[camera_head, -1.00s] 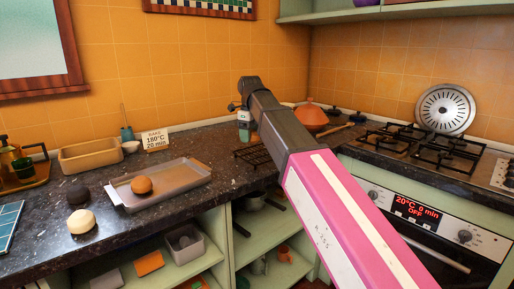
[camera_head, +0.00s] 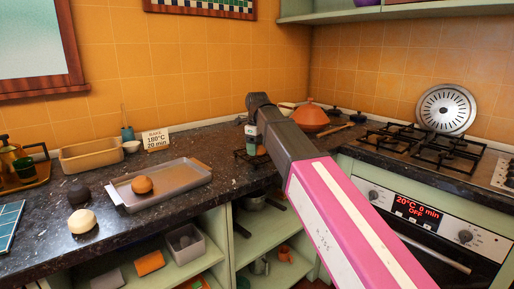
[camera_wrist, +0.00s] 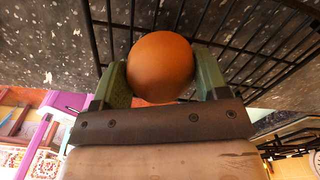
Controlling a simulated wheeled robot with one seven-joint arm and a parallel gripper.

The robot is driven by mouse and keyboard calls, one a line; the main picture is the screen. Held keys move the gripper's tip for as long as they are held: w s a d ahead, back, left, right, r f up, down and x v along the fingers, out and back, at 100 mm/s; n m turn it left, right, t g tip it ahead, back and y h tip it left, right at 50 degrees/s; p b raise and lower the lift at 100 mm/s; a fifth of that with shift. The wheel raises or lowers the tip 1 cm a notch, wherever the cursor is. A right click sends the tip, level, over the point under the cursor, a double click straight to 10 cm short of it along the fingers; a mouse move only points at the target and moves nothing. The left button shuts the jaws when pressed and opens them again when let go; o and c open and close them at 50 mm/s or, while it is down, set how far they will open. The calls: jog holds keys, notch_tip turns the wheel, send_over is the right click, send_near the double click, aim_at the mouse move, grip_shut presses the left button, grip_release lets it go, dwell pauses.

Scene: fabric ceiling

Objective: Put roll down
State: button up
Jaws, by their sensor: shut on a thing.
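My gripper (camera_wrist: 160,85) is shut on an orange-brown roll (camera_wrist: 160,68), held between its two green fingers in the wrist view. Black wire rack bars (camera_wrist: 232,40) show behind the roll. I cannot tell whether the roll touches the rack. In the head view my gripper (camera_head: 251,140) is over the rack (camera_head: 240,156) at the back of the counter, and my arm hides much of that area. Another brown roll (camera_head: 142,185) sits on a metal tray (camera_head: 182,178).
A recipe card (camera_head: 156,139) and a tan rectangular dish (camera_head: 91,154) stand along the back wall. An orange tagine (camera_head: 310,118) and the gas hob (camera_head: 430,146) are to the right of my gripper. Dark counter (camera_head: 215,160) is clear between tray and rack.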

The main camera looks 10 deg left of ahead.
jog(key=o, duration=0.9)
notch_tip(320, 180, up, 12)
jog(key=shift+r, duration=0.1)
